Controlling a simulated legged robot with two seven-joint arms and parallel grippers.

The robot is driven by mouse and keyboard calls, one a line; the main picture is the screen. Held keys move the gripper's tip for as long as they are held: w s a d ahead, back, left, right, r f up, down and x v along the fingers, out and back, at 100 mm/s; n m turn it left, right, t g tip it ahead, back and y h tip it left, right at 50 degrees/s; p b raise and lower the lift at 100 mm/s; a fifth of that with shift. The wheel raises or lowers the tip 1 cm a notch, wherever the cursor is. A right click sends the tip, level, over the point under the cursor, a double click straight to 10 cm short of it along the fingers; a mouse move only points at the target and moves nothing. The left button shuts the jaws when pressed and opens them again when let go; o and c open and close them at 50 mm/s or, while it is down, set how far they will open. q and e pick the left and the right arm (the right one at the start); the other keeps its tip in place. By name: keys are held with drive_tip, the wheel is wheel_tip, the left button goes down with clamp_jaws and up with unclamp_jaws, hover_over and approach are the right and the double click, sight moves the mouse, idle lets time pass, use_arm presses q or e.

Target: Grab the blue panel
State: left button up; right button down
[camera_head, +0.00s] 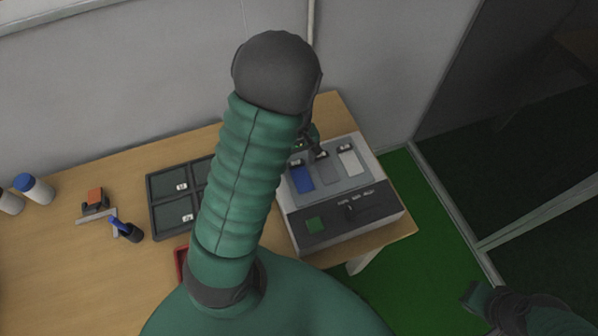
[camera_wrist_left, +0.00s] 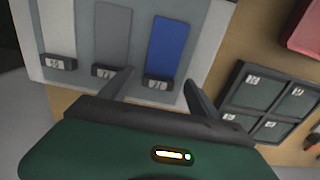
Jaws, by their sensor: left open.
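The blue panel (camera_head: 302,179) lies in the leftmost slot of the grey test machine (camera_head: 372,218) in the head view, beside a grey and a white panel. The blue panel also shows in the left wrist view (camera_wrist_left: 171,45), with a dark labelled block (camera_wrist_left: 158,83) at its end. My left gripper (camera_head: 312,145) is over the far end of the machine, partly hidden by my arm. In the left wrist view its open fingers (camera_wrist_left: 158,81) appear on either side of the dark block; contact is unclear. My right gripper (camera_head: 474,298) is at the lower right, away from the machine.
A dark compartment tray (camera_head: 150,207) and a partly hidden red tray (camera_head: 180,265) lie left of the machine on the wooden table (camera_head: 60,270). A blue-handled tool, an orange item and white bottles stand farther left. The wall is behind.

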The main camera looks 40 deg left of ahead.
use_arm(q)
drive_tip(key=shift+w+a+f, duration=0.1)
drive_tip(key=shift+w+f, duration=0.05)
drive_tip(key=shift+f, duration=0.35)
drive_tip(key=shift+r, duration=0.1)
drive_tip(key=c, duration=1.4)
